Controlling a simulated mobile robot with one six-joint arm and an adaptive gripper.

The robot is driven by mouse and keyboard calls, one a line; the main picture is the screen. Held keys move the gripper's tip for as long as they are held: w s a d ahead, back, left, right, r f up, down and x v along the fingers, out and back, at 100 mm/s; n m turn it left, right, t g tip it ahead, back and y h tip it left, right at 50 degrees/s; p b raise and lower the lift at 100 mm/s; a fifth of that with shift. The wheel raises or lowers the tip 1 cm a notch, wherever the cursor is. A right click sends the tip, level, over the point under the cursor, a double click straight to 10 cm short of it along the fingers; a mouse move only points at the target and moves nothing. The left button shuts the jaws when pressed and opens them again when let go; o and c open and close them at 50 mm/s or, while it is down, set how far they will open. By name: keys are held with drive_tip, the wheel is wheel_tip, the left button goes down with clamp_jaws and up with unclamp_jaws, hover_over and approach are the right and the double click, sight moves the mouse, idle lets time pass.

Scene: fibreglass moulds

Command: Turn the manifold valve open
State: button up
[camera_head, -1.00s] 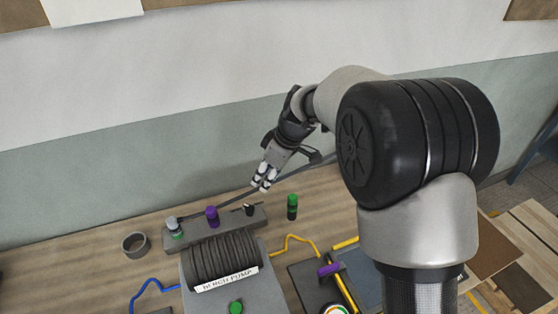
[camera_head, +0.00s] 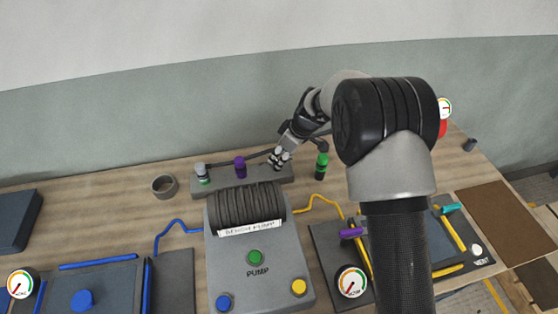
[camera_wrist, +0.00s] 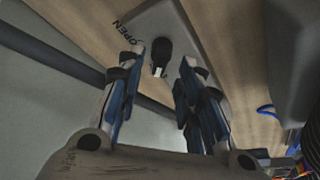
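The manifold (camera_head: 222,184) is a grey bar behind the pump. Its valve handle is a small black knob with a pale mark, seen in the wrist view (camera_wrist: 160,52) on the grey block (camera_wrist: 183,35), which is lettered OPEN to the knob's left. My gripper (camera_head: 279,160) is over the manifold's right end and largely hides the knob in the head view. In the wrist view my gripper (camera_wrist: 163,62) is open, one finger on each side of the knob. I cannot tell whether either finger touches it.
A purple knob (camera_head: 240,168) and a grey-green fitting (camera_head: 202,173) stand on the manifold to the left. A green-topped black cylinder (camera_head: 321,165) stands close right. The bench pump (camera_head: 226,262) is in front.

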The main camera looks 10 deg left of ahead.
drive_tip(key=shift+x, duration=1.2)
drive_tip(key=shift+c, duration=0.4)
clamp_jaws()
